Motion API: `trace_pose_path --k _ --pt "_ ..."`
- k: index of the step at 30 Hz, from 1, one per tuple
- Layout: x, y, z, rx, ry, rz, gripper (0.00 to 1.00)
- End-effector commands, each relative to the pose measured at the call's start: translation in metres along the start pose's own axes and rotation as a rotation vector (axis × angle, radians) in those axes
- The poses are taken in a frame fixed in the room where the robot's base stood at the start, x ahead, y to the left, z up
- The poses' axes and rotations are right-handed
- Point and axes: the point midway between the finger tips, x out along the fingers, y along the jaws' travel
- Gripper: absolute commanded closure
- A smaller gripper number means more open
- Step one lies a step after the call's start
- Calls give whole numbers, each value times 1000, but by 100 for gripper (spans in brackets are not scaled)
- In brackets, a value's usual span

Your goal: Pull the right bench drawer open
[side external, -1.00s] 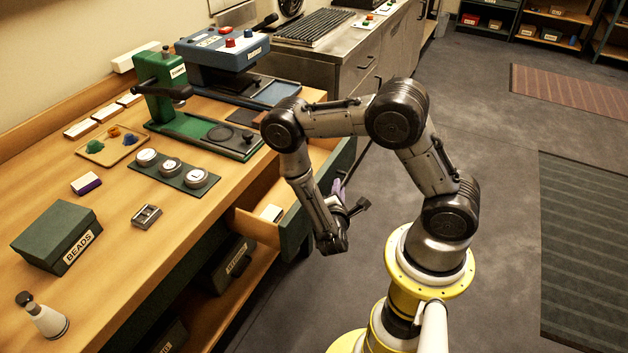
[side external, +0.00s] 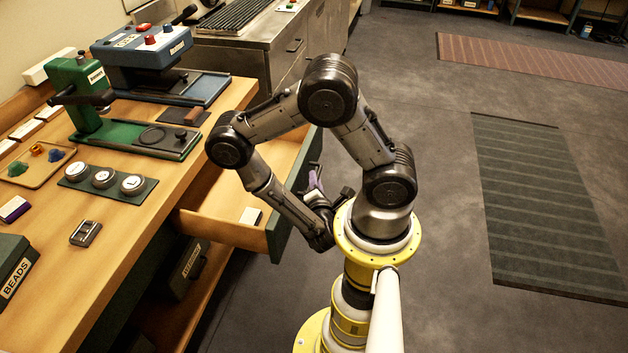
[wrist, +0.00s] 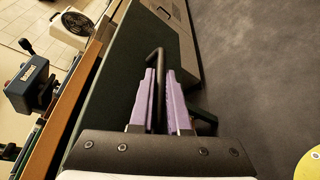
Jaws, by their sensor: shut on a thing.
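The right bench drawer (side external: 222,229) stands well out from the bench in the side view, with its wooden inside showing and a small white item (side external: 250,216) lying in it. Its green front (side external: 290,205) faces my arm. In the wrist view, my gripper (wrist: 162,78) has its purple fingers on either side of the dark bar handle (wrist: 155,62), shut on it.
The wooden bench top (side external: 140,225) holds a green press (side external: 85,100), a blue machine (side external: 140,48), a mat of round tins (side external: 105,180) and a green beads box (side external: 12,268). The grey floor (side external: 430,200) is clear to the right, with a striped mat.

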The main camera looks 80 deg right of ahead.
Motion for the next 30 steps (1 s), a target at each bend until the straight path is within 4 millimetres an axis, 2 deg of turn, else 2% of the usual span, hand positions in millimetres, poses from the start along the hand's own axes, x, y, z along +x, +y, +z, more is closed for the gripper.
trace_pose_path --k 1,2,3,17,30 --pt "0 1 -1 1 2 2 100" --pt "0 1 -1 1 2 1 80" --pt "0 0 -1 1 2 1 73" --pt "-3 1 -1 -1 3 1 73" --pt "-27 1 -2 -1 5 3 73"
